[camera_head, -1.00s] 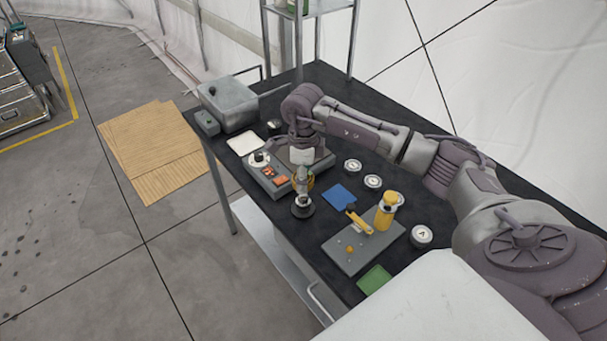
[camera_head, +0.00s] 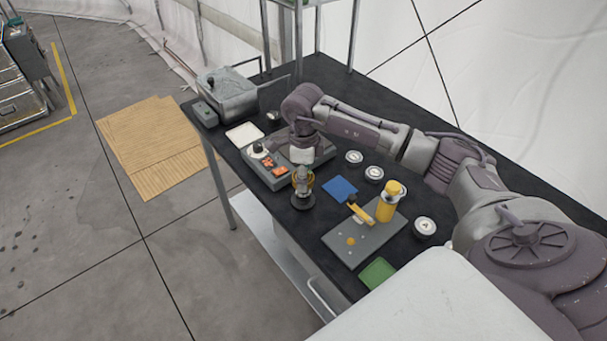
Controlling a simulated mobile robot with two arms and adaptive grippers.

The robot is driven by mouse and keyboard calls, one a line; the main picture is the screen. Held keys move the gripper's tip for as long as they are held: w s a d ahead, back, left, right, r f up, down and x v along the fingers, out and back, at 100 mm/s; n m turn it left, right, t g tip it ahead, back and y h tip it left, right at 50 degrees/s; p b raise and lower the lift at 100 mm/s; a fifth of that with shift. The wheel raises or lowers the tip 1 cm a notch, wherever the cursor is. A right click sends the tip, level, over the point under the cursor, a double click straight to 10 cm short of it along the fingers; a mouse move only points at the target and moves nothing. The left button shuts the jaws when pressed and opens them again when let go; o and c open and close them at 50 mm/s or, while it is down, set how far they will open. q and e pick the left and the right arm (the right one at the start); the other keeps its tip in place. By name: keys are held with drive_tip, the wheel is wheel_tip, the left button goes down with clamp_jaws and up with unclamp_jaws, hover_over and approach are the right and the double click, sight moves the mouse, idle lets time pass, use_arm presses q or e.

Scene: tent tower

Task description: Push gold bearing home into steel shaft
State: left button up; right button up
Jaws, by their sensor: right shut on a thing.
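The steel shaft (camera_head: 302,194) stands upright on a round dark base near the table's front edge. A gold ring, the gold bearing (camera_head: 310,183), shows around the shaft's upper part. My right arm reaches in from the right, and its right gripper (camera_head: 302,172) points down over the shaft. Its jaws are shut on the gold bearing, largely hidden at this size. How far the bearing sits on the shaft cannot be told. My left gripper is not in view.
A grey control box (camera_head: 270,170) with orange buttons stands close behind the shaft. A grey plate (camera_head: 352,250), yellow bottle (camera_head: 386,207), blue pad (camera_head: 340,189), green pad (camera_head: 377,274) and round white-topped pieces lie to the right. A metal box (camera_head: 227,95) stands at the far left end.

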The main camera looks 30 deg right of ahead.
drive_tip(key=shift+b, duration=0.45)
idle(1.1)
drive_tip(key=shift+f+b, duration=1.6)
drive_tip(key=shift+f, duration=0.2)
drive_tip(key=o, duration=1.2)
drive_tip(key=shift+r, duration=0.1)
wheel_tip(320, 180, up, 12)
